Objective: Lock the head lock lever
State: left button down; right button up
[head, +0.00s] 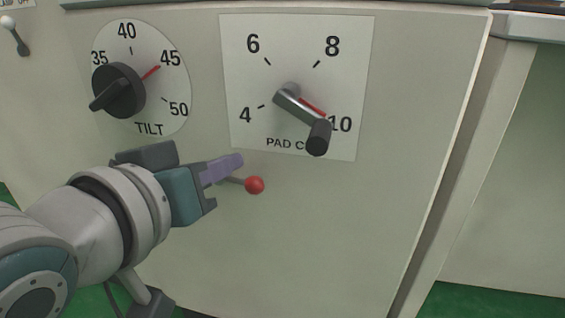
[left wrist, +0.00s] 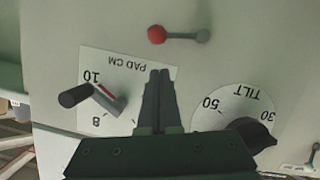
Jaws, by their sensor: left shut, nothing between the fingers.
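A small lever with a red ball knob (head: 255,185) sticks out of the pale cabinet front, below and between the two dials. No label for it is readable. Its thin shaft runs left from the knob, partly hidden behind my left gripper (head: 236,161). In the left wrist view, which is upside down, the whole lever (left wrist: 156,34) shows with the shaft lying nearly level. My left gripper is shut and empty, its purple fingertips just above and left of the knob. The wrist view shows the fingertips (left wrist: 160,75) apart from the lever in the picture. My right gripper is not in view.
A black TILT knob (head: 118,91) sits at upper left, its red mark near 45. A PAD CM crank (head: 318,138) projects near 10 at upper right. A second, pale-knobbed lever (head: 17,37) is at far upper left. The panel right of the red knob is clear.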

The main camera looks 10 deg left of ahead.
aim_at(235, 182)
pick_arm(q)
jog(key=f, duration=0.1)
jog(key=f+b, duration=0.1)
jog(key=w+d, duration=0.1)
jog(key=shift+f, duration=0.4)
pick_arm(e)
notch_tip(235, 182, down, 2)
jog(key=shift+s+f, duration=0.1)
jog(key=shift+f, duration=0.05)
pick_arm(q)
jog(key=shift+a, duration=0.15)
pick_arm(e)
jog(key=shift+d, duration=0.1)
